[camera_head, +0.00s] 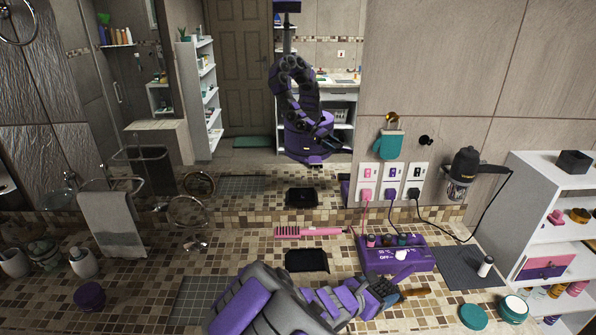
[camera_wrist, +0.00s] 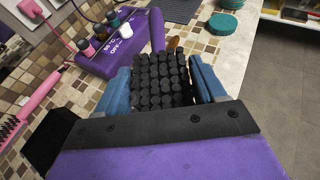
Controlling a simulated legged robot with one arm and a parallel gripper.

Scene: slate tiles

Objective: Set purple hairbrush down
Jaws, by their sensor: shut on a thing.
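My gripper (camera_head: 384,288) is at the front of the tiled counter, right of centre. In the wrist view, its two blue fingers (camera_wrist: 163,88) stand either side of a block of black bristles (camera_wrist: 160,72), which I take to be the held hairbrush. I cannot tell whether the brush touches the counter.
A purple box (camera_head: 412,262) with bottles stands behind my gripper. A pink hot brush (camera_head: 318,232) and black tray (camera_head: 306,261) lie left. A dark mat (camera_head: 462,266) and teal round containers (camera_head: 473,316) are right. Bare tiles (camera_head: 440,306) show between; white shelves (camera_head: 530,215) stand far right.

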